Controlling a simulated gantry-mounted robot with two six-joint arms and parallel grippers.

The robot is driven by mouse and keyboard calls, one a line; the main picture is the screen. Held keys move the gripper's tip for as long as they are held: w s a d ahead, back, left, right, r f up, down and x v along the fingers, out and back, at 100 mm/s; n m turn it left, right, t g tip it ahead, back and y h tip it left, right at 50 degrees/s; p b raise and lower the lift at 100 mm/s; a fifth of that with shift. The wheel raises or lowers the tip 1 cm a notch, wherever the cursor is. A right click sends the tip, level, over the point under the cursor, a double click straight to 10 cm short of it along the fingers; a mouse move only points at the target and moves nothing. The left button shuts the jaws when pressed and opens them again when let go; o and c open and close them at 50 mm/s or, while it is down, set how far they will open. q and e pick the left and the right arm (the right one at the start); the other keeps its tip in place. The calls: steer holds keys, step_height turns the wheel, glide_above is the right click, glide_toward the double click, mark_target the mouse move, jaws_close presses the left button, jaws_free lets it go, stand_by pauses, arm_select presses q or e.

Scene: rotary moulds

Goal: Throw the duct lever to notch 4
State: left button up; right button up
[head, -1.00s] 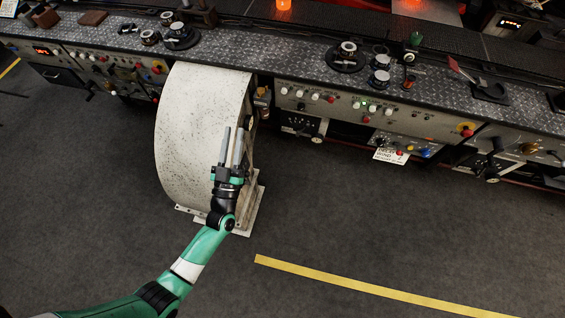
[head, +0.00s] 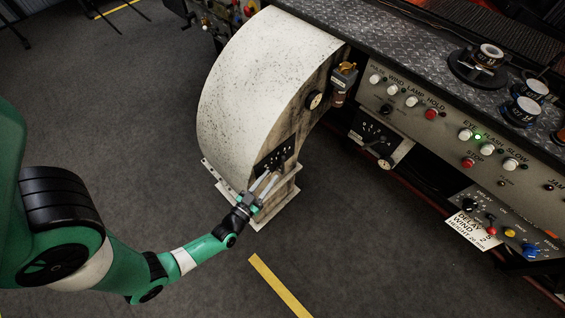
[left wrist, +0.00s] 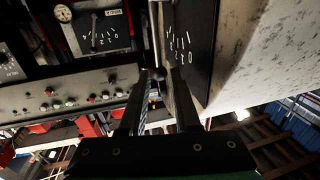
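The duct (head: 255,85) is a large cream, speckled curved housing. A black notch plate (head: 277,153) with white marks is on its side. In the left wrist view the plate (left wrist: 194,40) shows a row of ticks and numerals beside the speckled wall. A thin rod with a dark round knob (left wrist: 157,74), apparently the duct lever, stands beside the plate. My left gripper (head: 266,184) is at the lower part of the plate. In the left wrist view its fingers (left wrist: 158,82) are apart with the knob between their tips; I cannot tell if they touch it. My right gripper is out of view.
A console (head: 440,100) with buttons and lamps runs along the right. It carries another black lever plate (head: 376,136), which also shows in the left wrist view (left wrist: 100,32). A white card (head: 473,230) hangs lower right. The floor around the yellow stripe (head: 280,287) is clear.

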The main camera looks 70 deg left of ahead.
mark_target(283, 161)
arm_select(q)
steer(key=b+x, duration=0.2)
steer(key=x, duration=0.6)
steer(key=shift+w, duration=0.45)
jaws_close()
stand_by(0.7)
